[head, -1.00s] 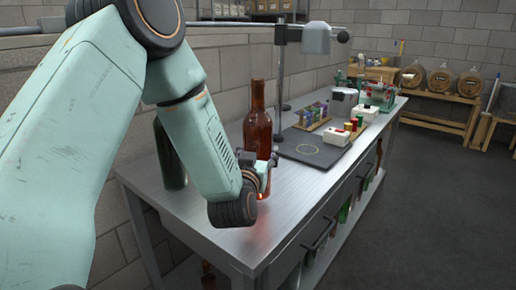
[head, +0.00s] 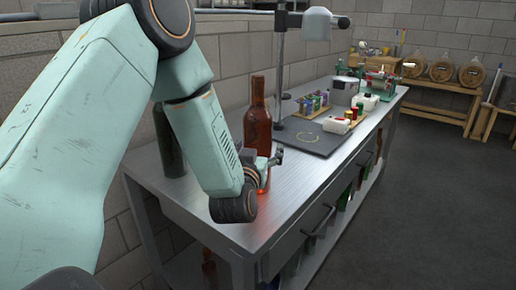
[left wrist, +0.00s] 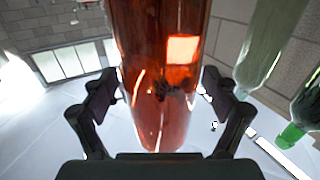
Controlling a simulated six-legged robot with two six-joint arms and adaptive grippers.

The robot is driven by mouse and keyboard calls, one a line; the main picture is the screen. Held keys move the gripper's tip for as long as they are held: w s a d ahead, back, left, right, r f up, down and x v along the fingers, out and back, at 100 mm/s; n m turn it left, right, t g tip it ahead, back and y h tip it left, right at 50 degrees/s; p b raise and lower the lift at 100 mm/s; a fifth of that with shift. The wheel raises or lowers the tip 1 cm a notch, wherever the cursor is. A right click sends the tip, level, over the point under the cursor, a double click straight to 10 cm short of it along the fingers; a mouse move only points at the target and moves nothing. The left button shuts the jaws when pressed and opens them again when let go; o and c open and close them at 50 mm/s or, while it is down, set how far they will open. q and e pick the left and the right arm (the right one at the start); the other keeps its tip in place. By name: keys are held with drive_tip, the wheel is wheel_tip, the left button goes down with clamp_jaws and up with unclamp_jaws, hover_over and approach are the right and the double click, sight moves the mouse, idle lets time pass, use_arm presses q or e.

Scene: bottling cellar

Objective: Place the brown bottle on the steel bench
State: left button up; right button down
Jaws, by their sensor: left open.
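The brown bottle (head: 258,120) stands upright on the near part of the steel bench (head: 215,200). My left gripper (head: 266,166) is at the bottle's lower part, with its fingers spread apart. In the left wrist view the brown bottle (left wrist: 160,75) is between the two open fingers of my left gripper (left wrist: 160,98), with gaps showing at both sides. The bottle's base meets the bench beside my wrist, partly hidden by it in the head view. My right gripper is not in view.
A dark green bottle (head: 168,145) stands on the bench just behind my left forearm. A dark mat (head: 308,139) lies beyond the brown bottle, under a stand with an overhead arm (head: 281,70). Small coloured items and white containers (head: 337,125) sit farther along. Bare bench shows near the front edge.

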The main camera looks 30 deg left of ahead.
use_arm(q)
drive_tip(key=p+v, duration=0.1)
drive_tip(key=v, duration=1.1)
